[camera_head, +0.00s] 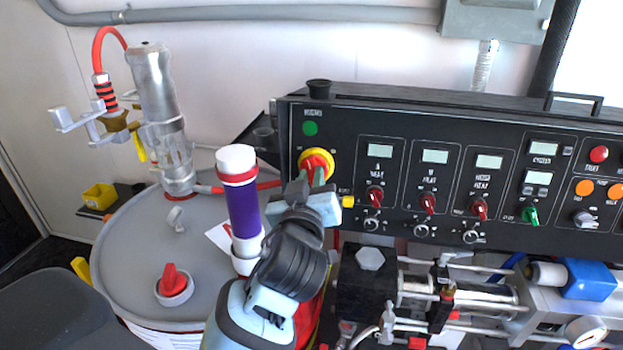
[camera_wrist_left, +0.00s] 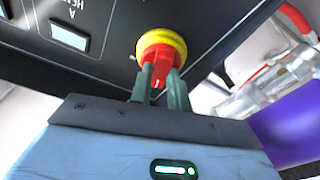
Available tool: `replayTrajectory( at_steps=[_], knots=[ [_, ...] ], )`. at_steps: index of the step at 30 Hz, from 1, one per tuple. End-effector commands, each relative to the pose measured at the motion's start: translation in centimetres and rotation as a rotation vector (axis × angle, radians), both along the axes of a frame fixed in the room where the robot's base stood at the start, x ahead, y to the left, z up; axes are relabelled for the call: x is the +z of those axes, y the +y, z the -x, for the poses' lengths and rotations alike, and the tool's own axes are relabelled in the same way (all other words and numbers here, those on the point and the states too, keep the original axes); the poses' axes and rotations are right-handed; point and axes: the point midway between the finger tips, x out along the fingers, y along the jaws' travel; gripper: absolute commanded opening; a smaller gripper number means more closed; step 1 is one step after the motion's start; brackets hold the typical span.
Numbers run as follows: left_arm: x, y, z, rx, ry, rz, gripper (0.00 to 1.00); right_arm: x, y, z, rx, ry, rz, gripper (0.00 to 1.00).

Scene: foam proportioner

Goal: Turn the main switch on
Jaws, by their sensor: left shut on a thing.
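The main switch (camera_head: 316,162) is a red knob on a yellow round base, at the left end of the black control panel (camera_head: 470,140). It also shows in the left wrist view (camera_wrist_left: 161,56), top centre. My left gripper (camera_head: 318,180) reaches up to it from below, with its fingers on either side of the red handle. In the left wrist view the left gripper (camera_wrist_left: 160,82) is shut on the red handle. The fingers hide part of the knob. My right gripper is not in view.
A grey drum (camera_head: 125,260) with a metal pump (camera_head: 160,110) stands left of the panel. A purple cylinder (camera_head: 243,208) with white ends stands close to my left arm. Rods, fittings and a blue block (camera_head: 590,279) lie below the panel. Several red knobs line the panel's right.

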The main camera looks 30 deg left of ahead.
Motion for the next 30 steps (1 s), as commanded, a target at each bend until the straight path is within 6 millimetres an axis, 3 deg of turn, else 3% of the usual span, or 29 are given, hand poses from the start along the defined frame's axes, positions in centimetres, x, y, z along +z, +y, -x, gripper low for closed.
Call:
replayTrajectory(
  at_steps=[30],
  knots=[
    [-0.06, 0.58, 0.1, -0.167, 0.233, -0.881, 0.0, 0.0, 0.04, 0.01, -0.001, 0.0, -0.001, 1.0]
  ],
)
